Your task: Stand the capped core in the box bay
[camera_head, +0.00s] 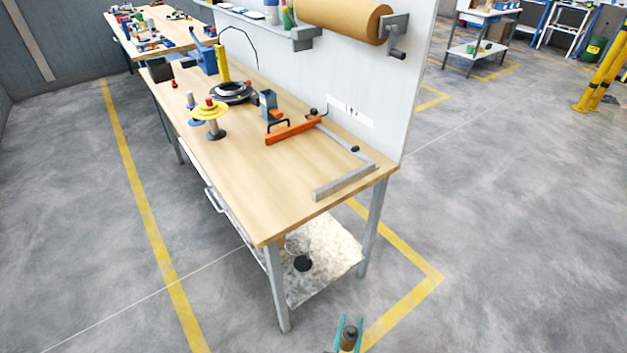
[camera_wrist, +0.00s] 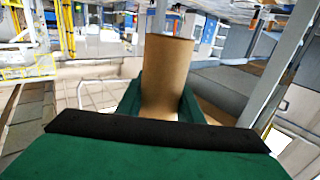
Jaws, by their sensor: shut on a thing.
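My gripper (camera_head: 350,323) shows at the bottom edge of the head view, with teal fingers on both sides of the capped core (camera_head: 348,341). The core is a short brown cardboard tube with a dark cap at its upper end. In the wrist view the brown tube (camera_wrist: 168,75) is held between the two green fingers, and its cap cannot be made out. The core is over the floor in front of the workbench, apart from it. I cannot identify the box bay with certainty in either view.
The workbench (camera_head: 255,200) has a bare front corner. A grey angled bar (camera_head: 345,182), an orange bar tool (camera_head: 292,130), a yellow-disc spindle (camera_head: 212,112) and a black coil (camera_head: 232,92) stand on it. A brown paper roll (camera_head: 345,17) hangs above. The floor around is clear.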

